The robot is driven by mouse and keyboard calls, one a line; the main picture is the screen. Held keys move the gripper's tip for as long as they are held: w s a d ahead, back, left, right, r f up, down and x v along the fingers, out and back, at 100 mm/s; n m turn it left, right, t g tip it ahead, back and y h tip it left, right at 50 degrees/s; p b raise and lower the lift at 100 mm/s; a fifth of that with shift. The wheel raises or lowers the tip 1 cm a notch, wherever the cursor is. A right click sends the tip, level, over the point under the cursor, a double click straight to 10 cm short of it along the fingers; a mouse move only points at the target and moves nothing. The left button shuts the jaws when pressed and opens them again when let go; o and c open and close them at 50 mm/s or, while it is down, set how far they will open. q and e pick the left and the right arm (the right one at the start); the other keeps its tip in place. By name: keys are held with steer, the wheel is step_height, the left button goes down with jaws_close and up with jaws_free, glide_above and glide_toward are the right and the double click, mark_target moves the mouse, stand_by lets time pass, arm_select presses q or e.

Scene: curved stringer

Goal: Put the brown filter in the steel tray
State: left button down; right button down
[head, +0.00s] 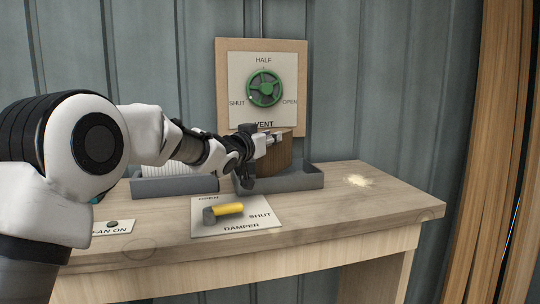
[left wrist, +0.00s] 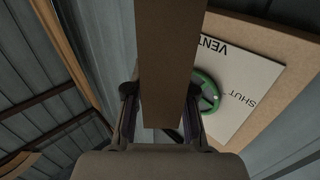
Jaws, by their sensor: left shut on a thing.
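The brown filter (head: 278,155) is a block over the right-hand grey metal tray (head: 300,181). My left gripper (head: 268,141) reaches in from the left and is shut on the filter. In the left wrist view the filter (left wrist: 168,60) stands between the two fingers of the gripper (left wrist: 159,92). The gripper hides part of the filter, and I cannot tell whether its lower end touches the tray floor. My right gripper is not in view.
A second grey tray (head: 172,187) with a white ribbed block (head: 178,168) stands left. A yellow-handled damper lever (head: 226,209) and a fan button (head: 112,223) are in front. A green vent wheel (head: 264,88) is on the wall behind. The bench's right end (head: 400,197) is mostly clear, with pale dust.

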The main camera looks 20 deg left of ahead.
arm_select(q)
steer(key=shift+s+f, duration=0.1)
steer(key=shift+f, duration=0.75)
steer(key=shift+w+f, duration=0.2)
steer(key=shift+f, duration=0.15)
steer(key=c, duration=1)
jaws_free()
steer(key=shift+s, duration=0.15)
steer(key=shift+s+a, duration=0.1)
steer(key=s+b, duration=0.1)
steer(key=s, duration=0.1)
steer(key=s+a+b, duration=0.1)
steer(key=s, duration=0.1)
steer(key=s+b, duration=0.1)
steer(key=s, duration=0.2)
steer(key=shift+a, duration=0.15)
